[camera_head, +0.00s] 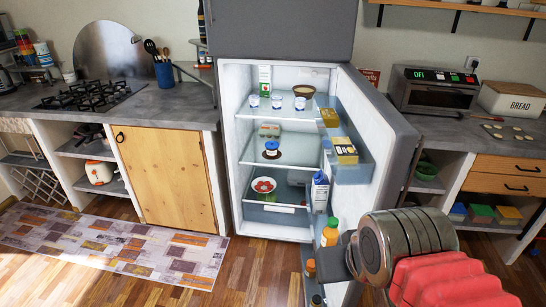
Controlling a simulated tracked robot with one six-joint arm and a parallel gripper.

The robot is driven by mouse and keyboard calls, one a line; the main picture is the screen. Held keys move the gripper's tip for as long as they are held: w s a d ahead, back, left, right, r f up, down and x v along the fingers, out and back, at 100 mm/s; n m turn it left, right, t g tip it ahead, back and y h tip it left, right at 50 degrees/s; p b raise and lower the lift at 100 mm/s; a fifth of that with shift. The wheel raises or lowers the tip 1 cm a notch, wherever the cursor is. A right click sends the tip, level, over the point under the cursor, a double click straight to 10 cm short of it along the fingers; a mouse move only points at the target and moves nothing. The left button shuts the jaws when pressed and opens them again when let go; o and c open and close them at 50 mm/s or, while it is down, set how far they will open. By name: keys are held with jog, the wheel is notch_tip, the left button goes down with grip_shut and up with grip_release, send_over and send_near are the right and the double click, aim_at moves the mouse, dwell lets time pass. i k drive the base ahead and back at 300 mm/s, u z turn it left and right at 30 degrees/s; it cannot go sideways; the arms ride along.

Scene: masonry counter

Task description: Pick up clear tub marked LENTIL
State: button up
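I cannot make out a clear tub with a readable LENTIL label. Several small white-and-blue tubs (276,102) stand on the fridge's top shelf; their markings are too small to read. A jar with a blue lid (271,149) stands on the middle shelf. Several coloured tubs or boxes (480,213) sit low in the right counter, with no readable labels. My arm (440,275), with red and grey sections, fills the lower right. I see no gripper fingers, and the arm hides part of the fridge door and floor.
The open fridge (236,150) stands in the middle, its door (385,120) swung out to the right. A toaster oven (432,92) and a bread box (512,99) stand on the right counter. A hob (90,95) is on the left. Floor before the fridge is clear.

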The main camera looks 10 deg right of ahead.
aim_at(270, 152)
jog(key=k, duration=0.25)
jog(key=u, duration=0.25)
jog(key=i, duration=0.55)
jog(key=u, duration=0.7)
jog(key=i, duration=1.9)
jog(key=z, duration=0.4)
jog(key=i, duration=0.95)
jog(key=z, duration=0.7)
